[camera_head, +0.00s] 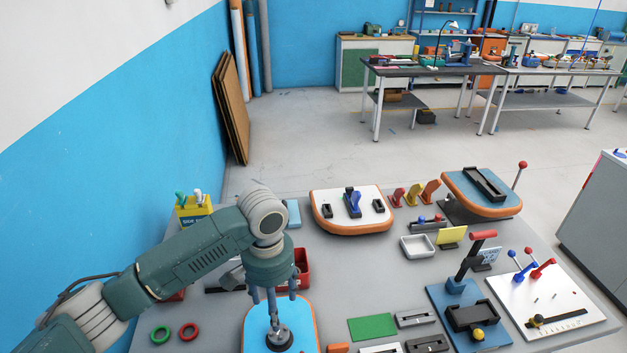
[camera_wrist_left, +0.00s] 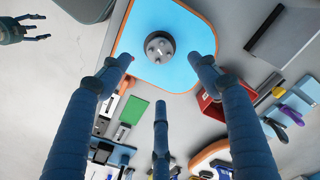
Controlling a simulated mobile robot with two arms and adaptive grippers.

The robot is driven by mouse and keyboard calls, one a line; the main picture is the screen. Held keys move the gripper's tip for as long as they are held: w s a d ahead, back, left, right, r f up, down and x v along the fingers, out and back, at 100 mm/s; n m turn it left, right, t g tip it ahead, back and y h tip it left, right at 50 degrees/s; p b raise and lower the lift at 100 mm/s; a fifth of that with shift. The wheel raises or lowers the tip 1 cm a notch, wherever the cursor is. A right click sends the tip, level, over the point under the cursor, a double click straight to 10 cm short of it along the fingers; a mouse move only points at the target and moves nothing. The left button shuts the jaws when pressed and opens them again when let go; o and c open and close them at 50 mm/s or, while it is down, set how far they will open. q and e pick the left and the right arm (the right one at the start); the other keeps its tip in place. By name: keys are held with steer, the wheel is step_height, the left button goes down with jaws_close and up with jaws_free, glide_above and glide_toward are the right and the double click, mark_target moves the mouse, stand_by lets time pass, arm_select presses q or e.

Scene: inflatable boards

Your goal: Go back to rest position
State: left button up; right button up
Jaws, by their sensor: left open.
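My left gripper (camera_head: 274,308) points down above a blue board with an orange rim (camera_head: 304,313) at the front of the table. Its fingers are spread and empty, as the left wrist view (camera_wrist_left: 164,82) also shows. A dark round valve (camera_head: 279,339) sits on the board below the fingers. In the left wrist view, the valve (camera_wrist_left: 160,47) lies beyond the fingertips, between the two upper ones, not gripped. My right gripper (camera_wrist_left: 28,29) shows small at the upper left of the left wrist view, fingers apart and empty, over the floor. It is not in the head view.
A red bin (camera_head: 302,268) stands close behind the left gripper. Green (camera_head: 187,332) and red rings lie left. A white-topped board (camera_head: 338,226), a white tray (camera_head: 417,246) and a blue lever fixture (camera_head: 441,300) occupy the table. A blue wall (camera_head: 120,170) runs along the left.

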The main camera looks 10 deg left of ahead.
arm_select(q)
steer(key=s+d+f+m+t+h, duration=0.2)
steer(key=s+d+f+h, duration=0.1)
steer(key=s+d+f, duration=0.55)
steer(key=s+a+n+t+y, duration=0.2)
steer(key=s+a+n+y, duration=0.1)
steer(key=s+a, duration=1.15)
steer(key=s+f+g+b, duration=0.3)
steer(key=f+b, duration=0.6)
steer(key=f, duration=2.8)
steer(key=s+a+f+b, duration=0.2)
steer(key=s+f+b, duration=0.3)
steer(key=s+f, duration=1.1)
step_height(320, 180, down, 4)
steer(key=shift+s+a+r, duration=0.1)
steer(key=shift+s+a, duration=0.2)
steer(key=shift+s, duration=0.1)
